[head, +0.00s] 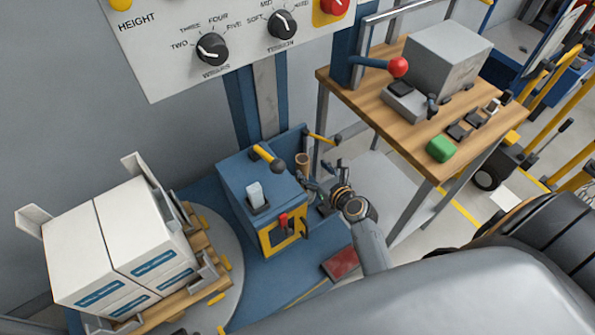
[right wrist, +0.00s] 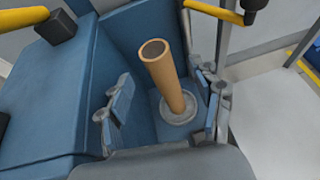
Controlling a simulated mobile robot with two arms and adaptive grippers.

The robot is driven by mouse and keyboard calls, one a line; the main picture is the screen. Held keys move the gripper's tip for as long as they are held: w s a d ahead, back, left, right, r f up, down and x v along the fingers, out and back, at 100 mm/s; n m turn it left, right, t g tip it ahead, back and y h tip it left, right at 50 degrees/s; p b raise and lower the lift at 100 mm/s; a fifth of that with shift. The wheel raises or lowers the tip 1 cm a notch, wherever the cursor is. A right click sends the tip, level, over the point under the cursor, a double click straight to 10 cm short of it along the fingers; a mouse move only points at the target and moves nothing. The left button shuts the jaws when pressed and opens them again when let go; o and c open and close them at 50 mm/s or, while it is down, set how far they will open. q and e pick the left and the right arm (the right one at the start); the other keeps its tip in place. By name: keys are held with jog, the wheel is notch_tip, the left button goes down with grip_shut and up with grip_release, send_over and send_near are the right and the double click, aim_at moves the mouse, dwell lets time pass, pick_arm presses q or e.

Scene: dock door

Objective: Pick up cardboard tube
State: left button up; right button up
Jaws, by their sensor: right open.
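The cardboard tube (right wrist: 163,77) is brown and hollow, and stands upright on a round grey base (right wrist: 181,112) in the right wrist view. In the head view the tube (head: 302,163) shows small beside the blue machine, partly hidden by my gripper. My right gripper (right wrist: 162,110) is open, with one finger on each side of the tube in the picture. No contact with the tube shows. In the head view my right gripper (head: 325,180) is just right of the tube. My left gripper is not in view.
A blue machine (head: 240,177) with a yellow-framed front stands left of the tube. White boxes (head: 130,245) sit on a pallet on a turntable at the left. A wooden table (head: 385,115) with a grey box stands at the back right.

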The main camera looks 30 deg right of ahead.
aim_at(306, 167)
jog(key=b+x, duration=0.1)
jog(key=x, duration=0.1)
jog(key=b+x, duration=0.3)
jog(key=x, duration=0.1)
jog(key=shift+s+a+f, duration=0.1)
jog(key=shift+a+f, duration=0.15)
jog(key=shift+f, duration=0.2)
jog(key=shift+w+b, duration=0.35)
jog(key=shift+b, duration=0.05)
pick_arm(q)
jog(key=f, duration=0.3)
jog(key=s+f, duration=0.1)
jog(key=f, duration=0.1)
pick_arm(e)
jog(key=c, duration=1.4)
